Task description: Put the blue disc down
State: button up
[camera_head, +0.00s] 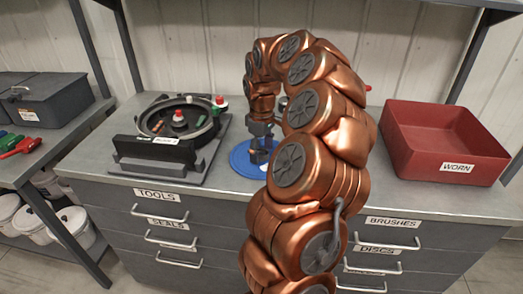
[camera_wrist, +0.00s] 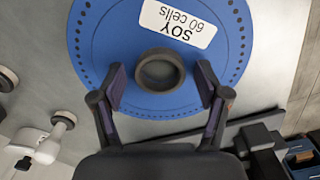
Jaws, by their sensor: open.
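The blue disc (camera_head: 240,164) lies on the grey counter, between the black seed meter (camera_head: 180,122) and the red bin, partly hidden behind my arm. In the wrist view the disc (camera_wrist: 105,40) shows a ring of small holes along its edge, a white label reading "SOY 60 cells" and a dark round hub (camera_wrist: 160,70) at its middle. My gripper (camera_head: 259,153) is over the disc, pointing down. In the wrist view its two fingers (camera_wrist: 161,80) are open, one on each side of the hub, with gaps visible between them and the hub.
The red bin (camera_head: 442,140), marked "WORN", stands on the counter at right. The seed meter's black front bar and base lie left of the disc. A side bench at far left holds a dark grey case (camera_head: 42,98) and coloured-handled tools. Bare counter shows right of my arm.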

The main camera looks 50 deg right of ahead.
jog(key=shift+r, duration=0.1)
notch_tip(320, 180, up, 12)
jog(key=b, duration=0.1)
jog(key=a+n, duration=0.1)
jog(key=a, duration=1.4)
jog(key=s+a+f+g, duration=0.1)
jog(key=s+a+f, duration=0.1)
jog(key=s+a, duration=0.45)
jog(key=s+a+f, duration=0.3)
jog(key=s+a, duration=0.3)
jog(key=a, duration=0.2)
jog(key=s+a+f+m, duration=0.3)
jog(key=s+f, duration=0.3)
jog(key=s, duration=0.5)
jog(key=shift+g, duration=0.4)
jog(key=shift+s+a, duration=0.1)
